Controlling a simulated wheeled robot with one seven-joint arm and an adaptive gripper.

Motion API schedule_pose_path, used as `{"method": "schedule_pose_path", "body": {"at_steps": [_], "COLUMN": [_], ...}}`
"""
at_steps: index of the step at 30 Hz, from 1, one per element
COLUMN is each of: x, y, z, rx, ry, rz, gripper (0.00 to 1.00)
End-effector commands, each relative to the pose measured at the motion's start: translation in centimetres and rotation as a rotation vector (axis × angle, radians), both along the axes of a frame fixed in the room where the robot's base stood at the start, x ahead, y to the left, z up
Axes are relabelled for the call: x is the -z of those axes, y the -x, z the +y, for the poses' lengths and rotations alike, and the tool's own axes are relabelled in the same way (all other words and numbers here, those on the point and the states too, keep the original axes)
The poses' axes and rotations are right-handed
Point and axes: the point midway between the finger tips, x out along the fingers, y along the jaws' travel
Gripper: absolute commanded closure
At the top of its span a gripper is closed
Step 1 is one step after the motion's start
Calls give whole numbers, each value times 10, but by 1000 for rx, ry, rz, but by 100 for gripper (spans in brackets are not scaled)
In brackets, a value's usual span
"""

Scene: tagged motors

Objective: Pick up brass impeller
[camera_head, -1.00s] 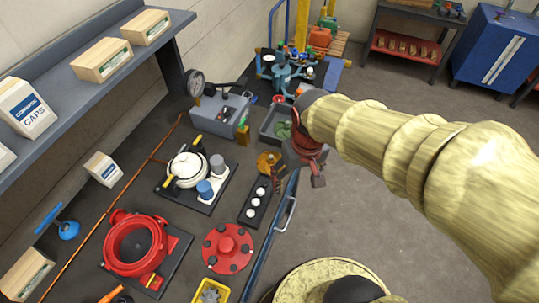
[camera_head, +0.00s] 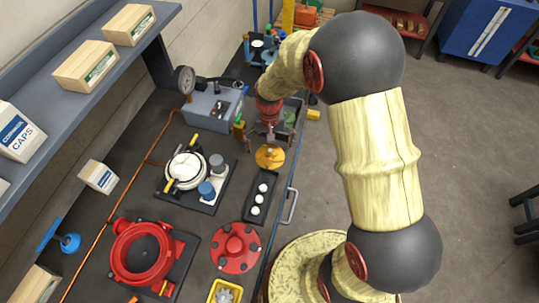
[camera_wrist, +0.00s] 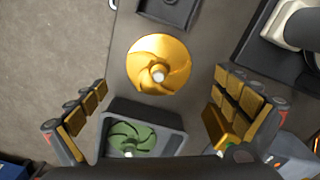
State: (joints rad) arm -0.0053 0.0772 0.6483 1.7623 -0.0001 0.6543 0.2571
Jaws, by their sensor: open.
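The brass impeller (camera_head: 269,157) is a round golden disc with curved vanes and a pale hub. It lies flat on the dark bench top. In the wrist view the brass impeller (camera_wrist: 159,65) sits at upper centre, ahead of my fingertips and between their lines. My gripper (camera_head: 268,130) is above the bench just beyond the impeller in the head view. In the wrist view my gripper (camera_wrist: 157,105) is open, its gold-padded fingers spread wide, with nothing between them in contact.
A grey bin (camera_wrist: 171,143) holding a green impeller (camera_wrist: 130,138) lies under my gripper. A dark tray with white balls (camera_head: 261,196) stands on the near side of the brass impeller. A grey gauge box (camera_head: 213,105) is to the left. The bench edge and handle (camera_head: 291,205) are to the right.

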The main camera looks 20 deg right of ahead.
Motion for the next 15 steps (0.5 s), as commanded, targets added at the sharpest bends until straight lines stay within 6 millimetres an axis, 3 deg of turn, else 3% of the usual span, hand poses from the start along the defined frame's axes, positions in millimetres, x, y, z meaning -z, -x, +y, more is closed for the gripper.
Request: {"method": "schedule_pose_path", "body": {"at_steps": [15], "x": [52], "y": [-6], "z": [-4], "rx": [-1], "ry": [0], "rz": [0], "gripper": [0]}}
